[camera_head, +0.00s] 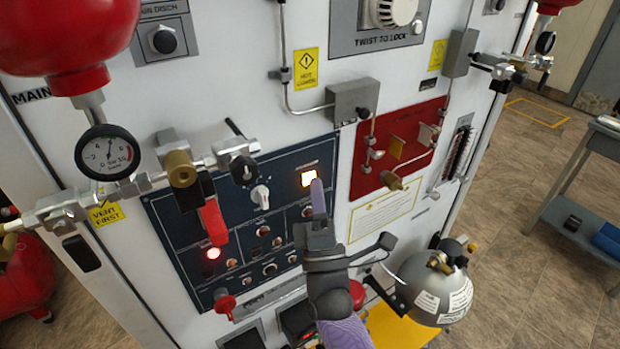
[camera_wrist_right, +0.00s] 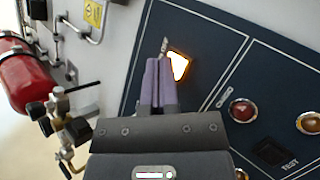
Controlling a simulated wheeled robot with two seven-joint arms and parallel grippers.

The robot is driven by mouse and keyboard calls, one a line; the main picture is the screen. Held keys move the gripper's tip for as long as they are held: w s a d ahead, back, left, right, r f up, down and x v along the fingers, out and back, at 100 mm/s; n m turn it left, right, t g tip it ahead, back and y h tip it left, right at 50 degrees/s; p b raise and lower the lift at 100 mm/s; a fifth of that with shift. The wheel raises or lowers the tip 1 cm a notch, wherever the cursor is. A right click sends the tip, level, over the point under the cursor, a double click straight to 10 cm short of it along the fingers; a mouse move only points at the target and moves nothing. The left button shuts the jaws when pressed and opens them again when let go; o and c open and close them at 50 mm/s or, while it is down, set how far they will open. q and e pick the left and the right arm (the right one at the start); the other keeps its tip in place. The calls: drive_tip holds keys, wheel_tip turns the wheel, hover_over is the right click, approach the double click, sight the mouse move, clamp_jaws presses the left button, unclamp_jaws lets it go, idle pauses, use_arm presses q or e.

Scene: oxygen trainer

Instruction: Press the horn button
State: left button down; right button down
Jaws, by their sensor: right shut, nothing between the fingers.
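The dark blue control panel (camera_head: 200,235) is on the white cabinet front and also fills the right of the wrist view (camera_wrist_right: 225,45). A lit yellow-white square (camera_head: 308,178) glows at its upper right; it also shows in the wrist view (camera_wrist_right: 178,66). I cannot read a horn label, so I cannot tell which control is the horn button. My right gripper (camera_head: 317,186) is shut and empty, its purple fingers together. Its fingertips (camera_wrist_right: 158,62) are right beside the lit square; I cannot tell whether they touch the panel. My left gripper is not in view.
A black TEST button (camera_wrist_right: 272,151) and red (camera_wrist_right: 242,110) and amber round lamps sit lower on the panel. A red lever (camera_head: 213,222), a pressure gauge (camera_head: 107,153) and valves stick out at left. A grey cylinder (camera_head: 440,295) stands out at lower right.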

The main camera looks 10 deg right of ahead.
drive_tip(key=shift+w+a, duration=0.15)
drive_tip(key=shift+w, duration=0.2)
idle(0.7)
idle(0.4)
drive_tip(key=shift+s+d+p, duration=0.3)
drive_tip(key=shift+s+p, duration=0.1)
drive_tip(key=shift+s, duration=0.35)
